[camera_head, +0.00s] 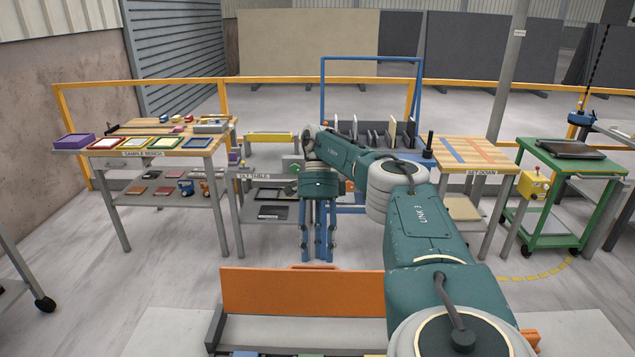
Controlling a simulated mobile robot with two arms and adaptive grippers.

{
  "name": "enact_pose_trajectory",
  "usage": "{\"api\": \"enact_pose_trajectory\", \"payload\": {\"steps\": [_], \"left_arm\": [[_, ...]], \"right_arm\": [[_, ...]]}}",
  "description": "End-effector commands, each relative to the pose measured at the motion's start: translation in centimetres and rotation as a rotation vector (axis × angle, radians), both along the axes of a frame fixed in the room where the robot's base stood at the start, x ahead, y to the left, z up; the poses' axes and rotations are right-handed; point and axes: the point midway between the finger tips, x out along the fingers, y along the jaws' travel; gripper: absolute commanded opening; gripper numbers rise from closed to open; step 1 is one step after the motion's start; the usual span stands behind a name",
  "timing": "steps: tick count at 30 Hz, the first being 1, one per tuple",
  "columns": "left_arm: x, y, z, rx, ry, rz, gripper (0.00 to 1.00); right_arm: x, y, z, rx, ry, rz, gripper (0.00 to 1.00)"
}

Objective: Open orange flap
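The orange flap (300,293) is a long upright panel at the bottom centre. It stands along the far side of a grey tray-like unit (290,332), and my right arm hides its right part. A small orange lip shows at the middle of its top edge. My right gripper (318,257) hangs pointing down just beyond the flap, with its blue fingers near that top edge. The fingers look apart with nothing between them. I cannot tell whether they touch the flap. My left gripper is out of the picture.
The sample bench (112,140) with coloured trays stands at the left. A set-down table (462,152) and a green cart (570,163) stand at the right. A yellow rail (275,80) runs behind. Bare floor (150,290) lies left of the flap.

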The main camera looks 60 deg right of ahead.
Motion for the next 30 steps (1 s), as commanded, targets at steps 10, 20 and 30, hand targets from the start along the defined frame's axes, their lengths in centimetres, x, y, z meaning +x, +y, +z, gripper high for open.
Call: {"api": "enact_pose_trajectory", "payload": {"steps": [10, 20, 30], "left_arm": [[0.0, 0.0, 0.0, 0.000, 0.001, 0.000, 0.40], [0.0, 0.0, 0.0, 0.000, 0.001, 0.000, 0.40], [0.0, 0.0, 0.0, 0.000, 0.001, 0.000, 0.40]], "right_arm": [[0.1, 0.0, 3.5, 0.000, -0.001, 0.002, 0.39], [0.0, 0.0, 5.0, 0.001, 0.002, 0.001, 0.39], [0.0, 0.0, 5.2, 0.001, 0.002, 0.001, 0.39]]}}
